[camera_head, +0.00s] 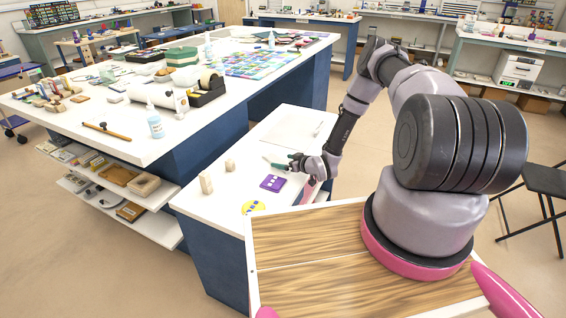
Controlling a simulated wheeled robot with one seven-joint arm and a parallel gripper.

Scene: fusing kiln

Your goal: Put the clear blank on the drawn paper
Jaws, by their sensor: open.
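My gripper (302,172) is low over the right part of the small white table (225,190), its jaws open. A thin pale strip (276,164) lies at its left, by a dark green part at the fingers; I cannot tell whether they touch. A large pale sheet (290,128) lies flat behind the gripper; any drawing on it is too faint to see. A purple square with small pale marks (272,183) and a yellow disc with dark marks (254,207) lie in front of it. I cannot make out the clear blank for sure.
Two small beige blocks, one upright (206,183) and one smaller (230,165), stand left of the gripper. A large white bench (190,135) with a blue-labelled bottle (155,125) and a paper roll stands to the left. A black stool (545,180) is at the right.

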